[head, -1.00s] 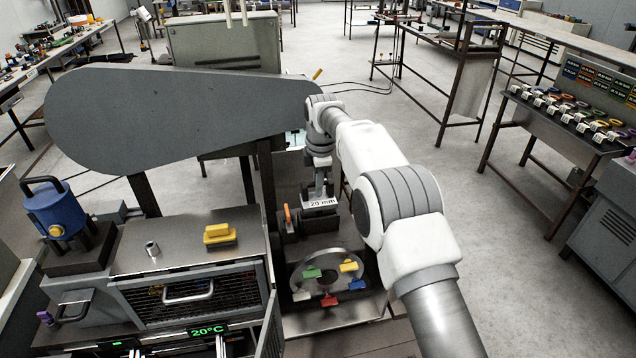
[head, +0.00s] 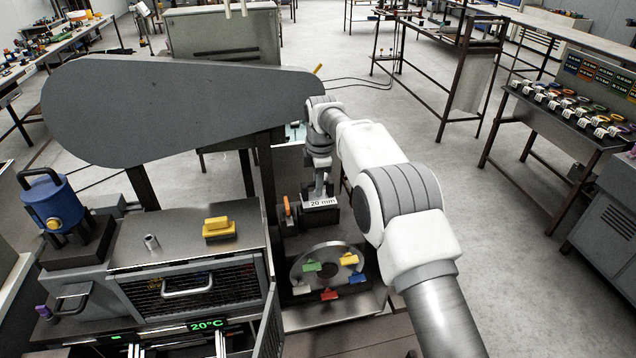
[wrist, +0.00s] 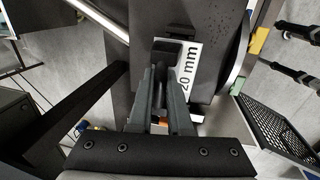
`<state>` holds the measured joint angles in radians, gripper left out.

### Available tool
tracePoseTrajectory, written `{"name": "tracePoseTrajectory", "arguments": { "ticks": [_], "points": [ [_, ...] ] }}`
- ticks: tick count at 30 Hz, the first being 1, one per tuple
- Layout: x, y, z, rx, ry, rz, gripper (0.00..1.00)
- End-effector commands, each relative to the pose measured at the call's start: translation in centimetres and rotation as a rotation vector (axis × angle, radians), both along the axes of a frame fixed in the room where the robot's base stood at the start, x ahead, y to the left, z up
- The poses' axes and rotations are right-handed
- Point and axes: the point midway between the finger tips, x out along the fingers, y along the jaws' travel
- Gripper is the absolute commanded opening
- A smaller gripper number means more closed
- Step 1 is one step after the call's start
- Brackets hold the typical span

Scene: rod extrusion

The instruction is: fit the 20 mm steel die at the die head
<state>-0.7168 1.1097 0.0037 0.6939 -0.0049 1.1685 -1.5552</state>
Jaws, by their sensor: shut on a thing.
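My gripper (head: 320,190) is shut on the 20 mm die, pointing down in front of the grey-covered machine. The die's white "20 mm" label (head: 322,203) faces the head camera; in the wrist view the label (wrist: 188,68) sits just beyond the fingers (wrist: 166,95). A dark tab (wrist: 172,52) lies between the fingertips. The dark block under the label, with an orange handle (head: 287,207) at its left, looks like the die head (head: 300,224). I cannot tell whether the die touches it or is seated; the contact is hidden.
A round plate (head: 300,265) with coloured tabs lies in front and below. A bench (head: 125,258) at left holds a yellow block (head: 218,228) and a small metal cylinder (head: 151,242). The grey machine cover (head: 180,105) is close behind. A rack of labelled rings (head: 570,105) stands at right.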

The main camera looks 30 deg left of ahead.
Motion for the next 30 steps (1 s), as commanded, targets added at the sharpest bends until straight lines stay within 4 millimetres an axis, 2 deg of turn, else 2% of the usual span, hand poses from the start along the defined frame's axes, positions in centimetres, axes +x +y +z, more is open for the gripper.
{"name": "tracePoseTrajectory", "arguments": {
  "ticks": [23, 24, 29, 30],
  "points": [
    [0.0, 0.0, -1.8, 0.001, -0.002, 0.0, 0.0],
    [0.0, 0.0, -1.8, 0.001, -0.002, 0.0, 0.2],
    [0.0, 0.0, -1.8, 0.001, -0.001, 0.0, 0.49],
    [0.0, 0.0, -1.8, 0.001, -0.001, 0.0, 0.52]
  ]
}}
